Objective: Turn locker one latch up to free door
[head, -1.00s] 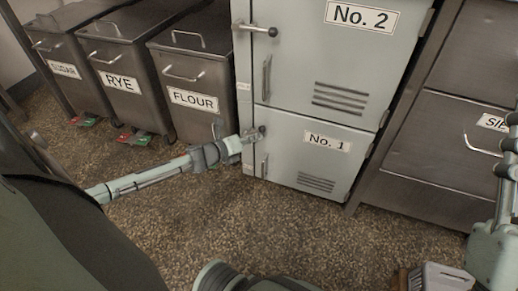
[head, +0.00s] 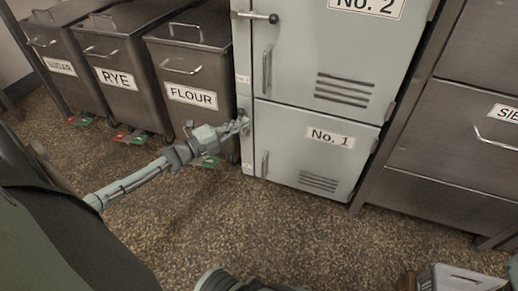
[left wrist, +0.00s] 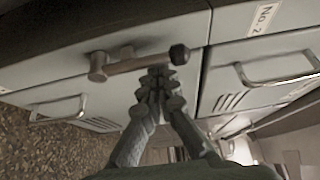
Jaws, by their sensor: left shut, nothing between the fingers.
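The locker one door (head: 290,150), pale grey-green with a "No. 1" label, is closed in the head view. Its latch shows in the left wrist view as a brownish bar (left wrist: 138,63) with a round black knob (left wrist: 179,54). The knob end points up toward the No. 2 door, so the lever stands about upright. My left gripper (head: 243,123) is at the left edge of the locker and hides most of the latch in the head view. In the left wrist view the gripper (left wrist: 158,72) is shut and empty, its tips right beside the bar near the knob; contact is unclear.
The No. 2 door (head: 335,55) above has its own latch (head: 257,16) lying level. The flour bin (head: 190,75) stands close left of the locker, near my left arm. Steel drawers (head: 455,140) stand to the right. The floor (head: 270,225) in front is clear.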

